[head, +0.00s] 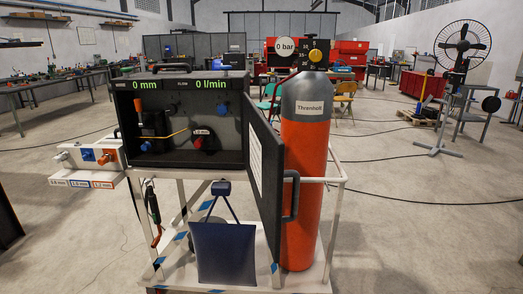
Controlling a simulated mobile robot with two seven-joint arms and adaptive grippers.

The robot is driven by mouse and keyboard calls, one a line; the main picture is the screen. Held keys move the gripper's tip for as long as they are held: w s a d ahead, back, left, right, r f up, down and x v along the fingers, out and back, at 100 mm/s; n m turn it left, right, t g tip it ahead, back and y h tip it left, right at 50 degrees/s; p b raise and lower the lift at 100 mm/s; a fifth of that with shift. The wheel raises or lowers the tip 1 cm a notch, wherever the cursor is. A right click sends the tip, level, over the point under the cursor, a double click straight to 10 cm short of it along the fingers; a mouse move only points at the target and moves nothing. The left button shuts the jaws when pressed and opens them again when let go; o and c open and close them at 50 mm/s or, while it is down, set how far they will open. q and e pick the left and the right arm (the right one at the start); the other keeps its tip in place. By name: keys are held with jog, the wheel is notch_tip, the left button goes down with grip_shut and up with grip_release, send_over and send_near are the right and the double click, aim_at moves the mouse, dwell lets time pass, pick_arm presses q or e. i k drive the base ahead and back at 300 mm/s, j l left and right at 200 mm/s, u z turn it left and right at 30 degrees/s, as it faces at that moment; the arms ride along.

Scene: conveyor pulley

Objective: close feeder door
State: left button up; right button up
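The feeder (190,82) is a dark box on a white cart, with green readouts "0 mm" and "0 l/min" along its top front. Its door (266,190) stands open at the right side, swung out towards me and seen nearly edge-on. A white sheet is on the door's inner face. A dark door handle (292,196) sticks out on the right face, in front of the cylinder. Inside the feeder are a black drive unit (153,128) and a red and black knob (205,140). Neither of my grippers is in view.
An orange and grey gas cylinder (305,190) stands on the cart (335,180) close behind the door. A white box with colored parts (90,155) is at the left.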

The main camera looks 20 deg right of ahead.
aim_at(264, 149)
jog(key=i+l+u, duration=0.15)
jog(key=l, duration=0.35)
jog(key=l+u, duration=0.15)
jog(key=l, duration=0.3)
jog(key=i+l, duration=0.2)
jog(key=l, duration=0.2)
jog(key=i+l+u, duration=0.1)
jog(key=l, duration=0.3)
jog(key=i, duration=0.05)
